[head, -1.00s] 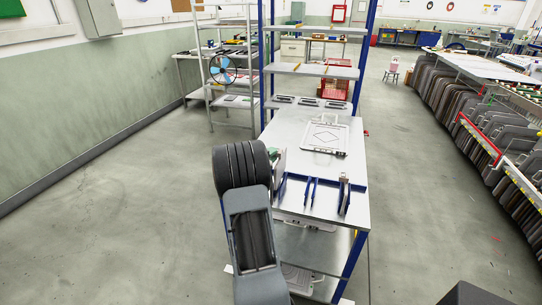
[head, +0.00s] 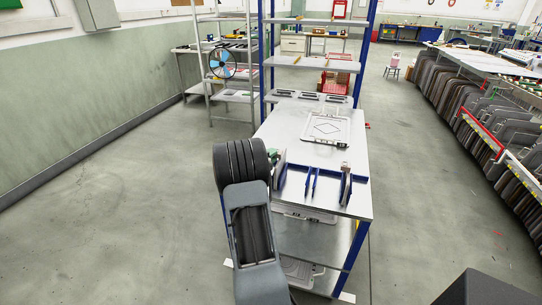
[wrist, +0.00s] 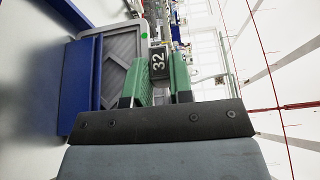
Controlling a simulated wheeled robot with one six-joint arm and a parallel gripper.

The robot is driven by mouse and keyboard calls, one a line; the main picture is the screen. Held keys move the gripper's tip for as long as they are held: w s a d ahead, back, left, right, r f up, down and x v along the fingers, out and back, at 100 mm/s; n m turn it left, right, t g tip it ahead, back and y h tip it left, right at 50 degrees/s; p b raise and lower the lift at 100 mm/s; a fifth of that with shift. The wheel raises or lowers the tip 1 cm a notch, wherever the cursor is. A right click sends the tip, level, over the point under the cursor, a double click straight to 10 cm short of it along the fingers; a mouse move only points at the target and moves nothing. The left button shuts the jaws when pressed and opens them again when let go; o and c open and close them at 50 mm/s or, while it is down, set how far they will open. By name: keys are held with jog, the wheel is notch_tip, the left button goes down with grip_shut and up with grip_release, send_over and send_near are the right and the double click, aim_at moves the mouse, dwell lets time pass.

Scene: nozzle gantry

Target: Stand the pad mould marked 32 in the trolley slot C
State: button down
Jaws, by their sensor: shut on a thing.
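My gripper (wrist: 161,82) has green fingers closed on the dark tab marked 32 (wrist: 158,64). The tab belongs to the pad mould, a grey ribbed plate (wrist: 118,72) to its left in the wrist view, partly covered by a blue upright plate (wrist: 80,86). In the head view the mould (head: 279,166) is a thin edge beside my arm, at the left end of the trolley top (head: 300,140). Blue slot dividers (head: 310,182) stand along the trolley's near edge. I cannot read slot letters or tell whether the mould touches the slot floor.
Another upright piece (head: 346,182) stands among the right-hand dividers. A white frame with a diamond outline (head: 326,128) lies farther back on the trolley top. A shelf rack (head: 312,65) rises behind. Racked grey plates (head: 480,105) line the right. The floor on the left is clear.

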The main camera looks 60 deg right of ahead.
jog(key=c, duration=0.9)
grip_release()
jog(key=shift+a, duration=0.1)
jog(key=a, duration=0.4)
jog(key=w+a, duration=0.1)
jog(key=a, duration=0.8)
jog(key=shift+w+a, duration=0.25)
jog(key=shift+a, duration=0.05)
